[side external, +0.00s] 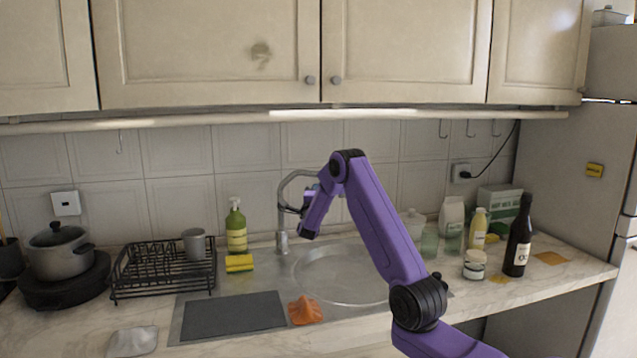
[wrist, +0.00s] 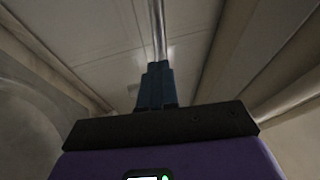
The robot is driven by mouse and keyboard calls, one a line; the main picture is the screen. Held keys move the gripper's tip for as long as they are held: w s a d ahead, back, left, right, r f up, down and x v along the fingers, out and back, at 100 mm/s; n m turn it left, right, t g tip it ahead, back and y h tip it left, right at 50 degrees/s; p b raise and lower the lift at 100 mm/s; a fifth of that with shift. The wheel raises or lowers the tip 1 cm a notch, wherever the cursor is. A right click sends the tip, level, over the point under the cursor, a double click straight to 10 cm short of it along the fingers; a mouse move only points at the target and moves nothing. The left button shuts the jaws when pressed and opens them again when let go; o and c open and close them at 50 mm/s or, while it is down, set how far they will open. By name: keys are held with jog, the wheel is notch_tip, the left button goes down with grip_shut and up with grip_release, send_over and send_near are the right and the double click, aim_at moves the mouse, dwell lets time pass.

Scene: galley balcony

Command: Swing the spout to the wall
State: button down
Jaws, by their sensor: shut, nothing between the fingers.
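The chrome tap (side external: 282,218) stands upright behind the sink. Its curved spout (side external: 297,174) arches up and to the right, partly hidden behind my arm. The round sink bowl (side external: 345,275) is to its right. My gripper (wrist: 157,68) is shut, its blue fingers together with nothing between them. In the wrist view a chrome tube (wrist: 158,28), apparently the spout, runs up from just beyond the fingertips. I cannot tell whether they touch it. In the side view my gripper is beside the spout, and its fingertips are hard to make out.
A green soap bottle (side external: 236,228) and a yellow sponge (side external: 239,263) stand left of the tap. A dish rack (side external: 150,272) is further left. Jars and a dark bottle (side external: 519,238) stand at right. The tiled wall (side external: 245,190) is close behind the tap.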

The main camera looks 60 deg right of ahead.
jog(key=x, duration=0.6)
jog(key=shift+d, duration=0.25)
jog(key=shift+r, duration=0.1)
jog(key=d+t, duration=0.1)
jog(key=w+d+n+t+y, duration=0.1)
jog(key=d, duration=0.1)
jog(key=shift+n, duration=0.3)
jog(key=shift+s+d+r, duration=0.1)
jog(key=shift+d, duration=0.2)
jog(key=shift+s, duration=0.1)
